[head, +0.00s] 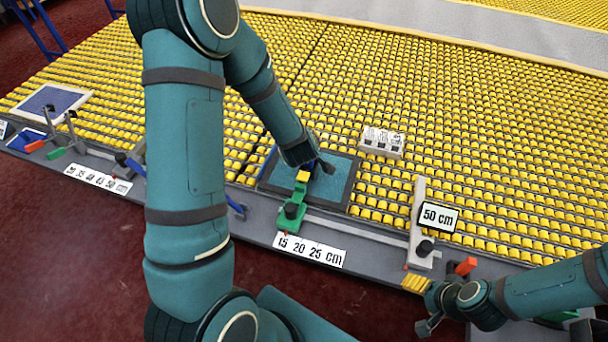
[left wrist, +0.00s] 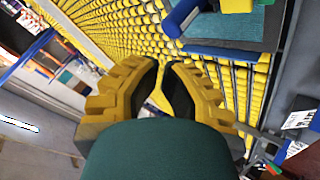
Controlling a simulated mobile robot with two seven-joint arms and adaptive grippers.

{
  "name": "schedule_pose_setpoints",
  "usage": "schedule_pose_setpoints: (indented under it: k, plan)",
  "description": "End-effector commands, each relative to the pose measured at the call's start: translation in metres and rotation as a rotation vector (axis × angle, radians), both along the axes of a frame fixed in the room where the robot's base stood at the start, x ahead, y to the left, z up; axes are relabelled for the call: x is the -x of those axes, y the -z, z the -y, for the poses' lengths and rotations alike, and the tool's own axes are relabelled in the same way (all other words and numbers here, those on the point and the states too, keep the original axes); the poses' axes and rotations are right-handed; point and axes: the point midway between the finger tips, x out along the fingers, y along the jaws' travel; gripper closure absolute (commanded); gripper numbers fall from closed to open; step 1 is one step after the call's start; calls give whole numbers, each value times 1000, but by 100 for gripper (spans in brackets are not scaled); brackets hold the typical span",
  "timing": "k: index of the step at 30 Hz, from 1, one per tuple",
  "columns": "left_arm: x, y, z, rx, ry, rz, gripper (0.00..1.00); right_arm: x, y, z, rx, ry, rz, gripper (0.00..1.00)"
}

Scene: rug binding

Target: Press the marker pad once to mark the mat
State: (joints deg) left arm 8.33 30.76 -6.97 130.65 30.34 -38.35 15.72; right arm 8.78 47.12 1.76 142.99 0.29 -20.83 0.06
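The mat (head: 342,186), teal with a dark grey border, lies on the yellow roller table at its front edge; part of it also shows in the left wrist view (left wrist: 240,25). A green fixture (head: 287,222) with a black knob stands at the mat's front left edge, with a small yellow block (head: 303,176) on its far end. Which part is the marker pad is unclear. My left gripper (left wrist: 161,66) hangs near the mat's left part; its yellow, black-padded fingers meet almost tip to tip, with nothing seen between them. My right gripper (head: 428,308) is at the table's front right edge, partly hidden.
A grey fixture labelled 50 cm (head: 420,215) stands right of the mat. A small white block (head: 382,142) sits behind it. Another mat (head: 50,102) and several coloured levers are at the left.

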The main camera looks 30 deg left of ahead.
Motion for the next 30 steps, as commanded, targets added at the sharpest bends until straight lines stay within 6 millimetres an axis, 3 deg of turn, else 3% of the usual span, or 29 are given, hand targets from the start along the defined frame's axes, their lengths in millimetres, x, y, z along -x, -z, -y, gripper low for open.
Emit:
schedule_pose_setpoints:
  k: [8, 24, 30]
  plan:
    - [0, 15, 0, 1, 0, -1, 100, 0, 13, -1, 2, 0, 0, 30]
    - [0, 82, 0, -1, 1, 0, 100, 1, 74, -3, 10, -3, -8, 30]
    - [0, 89, 0, 0, 0, 0, 100, 3, 81, -4, 10, -7, -12, 30]
